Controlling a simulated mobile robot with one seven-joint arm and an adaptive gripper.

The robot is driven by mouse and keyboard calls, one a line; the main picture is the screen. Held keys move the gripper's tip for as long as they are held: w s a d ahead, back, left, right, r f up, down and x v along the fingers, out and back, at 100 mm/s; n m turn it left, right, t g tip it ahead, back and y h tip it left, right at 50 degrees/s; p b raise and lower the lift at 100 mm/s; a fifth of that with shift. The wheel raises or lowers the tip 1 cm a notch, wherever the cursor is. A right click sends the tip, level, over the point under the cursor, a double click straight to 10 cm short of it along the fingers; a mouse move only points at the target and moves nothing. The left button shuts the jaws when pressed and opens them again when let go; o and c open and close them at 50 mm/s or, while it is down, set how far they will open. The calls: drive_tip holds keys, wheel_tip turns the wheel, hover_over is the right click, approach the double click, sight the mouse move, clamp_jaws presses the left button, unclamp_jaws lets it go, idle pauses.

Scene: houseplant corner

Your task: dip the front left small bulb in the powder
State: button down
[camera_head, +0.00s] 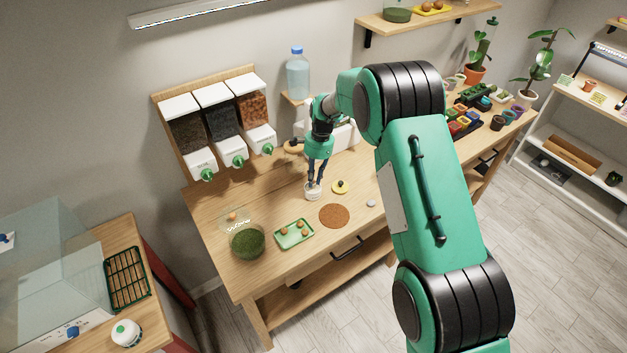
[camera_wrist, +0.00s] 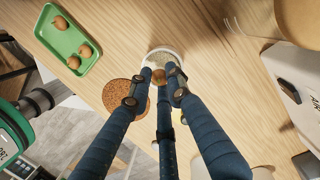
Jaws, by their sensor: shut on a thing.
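My gripper (camera_head: 315,182) points down over the small white pot of powder (camera_head: 312,195) on the wooden bench. In the wrist view its blue fingers (camera_wrist: 160,80) are shut on a small brown bulb (camera_wrist: 159,75). The bulb is at the pot's opening, against the pale powder (camera_wrist: 163,57) inside the white rim. The fingers partly hide the bulb and the pot; whether the bulb touches the powder I cannot tell. The green tray (camera_head: 281,243) holds three other brown bulbs (camera_wrist: 61,23), and it also shows in the wrist view (camera_wrist: 56,45).
A grey disc (camera_head: 371,203) lies farther right. A bowl of green moss (camera_head: 247,241) stands left of the tray. Dispensers (camera_head: 222,130) hang behind.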

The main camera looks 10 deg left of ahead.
drive_tip(key=shift+r+p, duration=0.95)
drive_tip(key=shift+r, duration=1.2)
drive_tip(key=shift+d, duration=0.1)
drive_tip(key=s+d+f+n+b, duration=0.1)
drive_tip(key=d+f, duration=0.1)
drive_tip(key=d, duration=0.4)
drive_tip(key=s+d+f+n+b, duration=0.1)
drive_tip(key=d+f, duration=0.1)
drive_tip(key=d, duration=0.4)
drive_tip(key=s+d+f+n+b, duration=0.1)
drive_tip(key=d+f, duration=0.1)
drive_tip(key=d, duration=0.4)
drive_tip(key=shift+d+n+h, duration=0.3)
drive_tip(key=shift+n, duration=0.1)
drive_tip(key=s+d+f+n+b, duration=0.1)
drive_tip(key=s+d+f+n, duration=0.1)
drive_tip(key=s+d, duration=0.3)
drive_tip(key=s+d+f+n+b, duration=0.2)
drive_tip(key=s+d, duration=0.3)
drive_tip(key=d, duration=0.8)
drive_tip(key=shift+d+f+n+h, duration=0.3)
drive_tip(key=shift+f+n, duration=0.3)
